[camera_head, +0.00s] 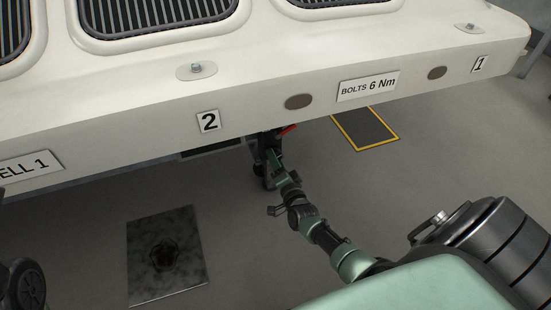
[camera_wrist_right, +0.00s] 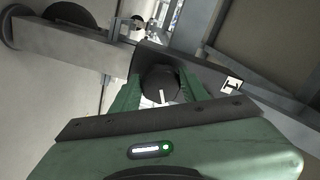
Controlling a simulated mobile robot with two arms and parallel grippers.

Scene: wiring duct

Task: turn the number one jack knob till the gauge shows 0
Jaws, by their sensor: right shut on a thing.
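In the right wrist view, a round dark knob (camera_wrist_right: 153,88) with a white pointer line sits between the two green fingers of my right gripper (camera_wrist_right: 159,77). The fingers touch its sides and are shut on it. A white label with a 1 (camera_wrist_right: 232,86), turned sideways, is on the dark bracket right of the knob. In the head view my right gripper (camera_head: 273,156) reaches under the white housing's front edge, and the knob cannot be made out there. I cannot make out a gauge in either view. My left gripper is not in view.
The long white housing (camera_head: 120,100) overhangs my right arm. A red part (camera_head: 287,130) shows just under its edge. A dark floor plate (camera_head: 190,260) lies at left and a yellow-edged floor panel (camera_head: 366,128) at right. The grey floor between is clear.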

